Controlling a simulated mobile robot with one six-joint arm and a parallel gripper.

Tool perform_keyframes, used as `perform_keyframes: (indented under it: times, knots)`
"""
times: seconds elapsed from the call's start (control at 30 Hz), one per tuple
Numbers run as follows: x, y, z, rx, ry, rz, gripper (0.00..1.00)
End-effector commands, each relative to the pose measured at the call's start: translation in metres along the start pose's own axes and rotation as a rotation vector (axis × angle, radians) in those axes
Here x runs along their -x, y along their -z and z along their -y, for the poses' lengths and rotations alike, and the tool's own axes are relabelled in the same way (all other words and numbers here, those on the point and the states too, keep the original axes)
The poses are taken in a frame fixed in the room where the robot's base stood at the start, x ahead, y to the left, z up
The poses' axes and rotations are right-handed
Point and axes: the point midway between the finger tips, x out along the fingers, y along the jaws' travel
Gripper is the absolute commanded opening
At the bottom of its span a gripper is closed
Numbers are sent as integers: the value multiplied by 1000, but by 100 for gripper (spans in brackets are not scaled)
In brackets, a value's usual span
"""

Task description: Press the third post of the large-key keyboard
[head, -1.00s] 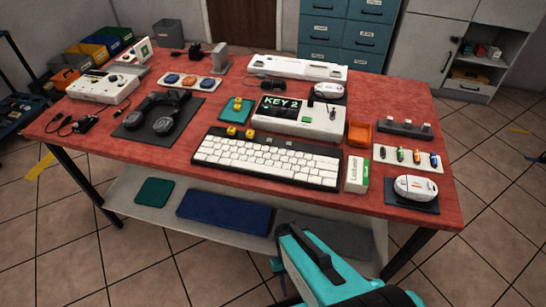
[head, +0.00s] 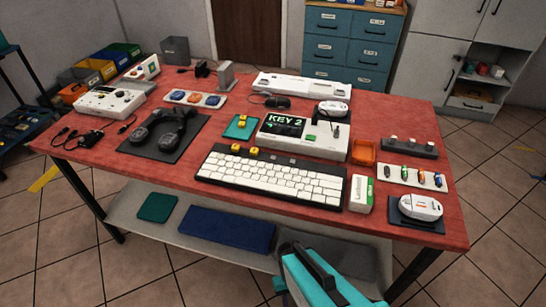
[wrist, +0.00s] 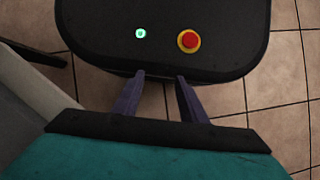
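The large-key keyboard (head: 270,180) is black with white keys and lies along the front of the red table. Two yellow caps, one left (head: 236,148) and one right (head: 252,151), stand on its back strip at the left. Farther right on that strip, small pale posts are too small to make out clearly. Behind it, a white box with a screen (head: 285,125) reads "KEY 2". My gripper (wrist: 160,78) shows two dark fingers held apart with nothing between them. It is away from the keyboard. In the head view, my turquoise arm is low, in front of the table.
A white eraser-like block (head: 361,194) stands at the keyboard's right end. An orange tray (head: 363,151), a white mouse (head: 420,207) on a dark pad and a black headset (head: 160,131) are around it. A teal pad (head: 238,131) holds another yellow cap (head: 242,119).

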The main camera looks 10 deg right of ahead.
Motion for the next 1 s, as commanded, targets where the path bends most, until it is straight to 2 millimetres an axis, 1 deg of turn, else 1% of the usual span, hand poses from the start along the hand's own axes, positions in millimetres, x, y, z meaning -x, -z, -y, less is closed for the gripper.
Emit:
perform_keyframes:
  times: [0.03, 0.17, 0.2, 0.23, 1.0]
  knots:
    - [0, 0, 0, 0, 0, 0, 31]
    - [0, 0, 0, 0, 0, 0, 9]
    - [0, 0, 0, 0, 0, 0, 2]
    - [0, 0, 0, 0, 0, 0, 0]
    - [0, 0, 0, 0, 0, 0, 0]
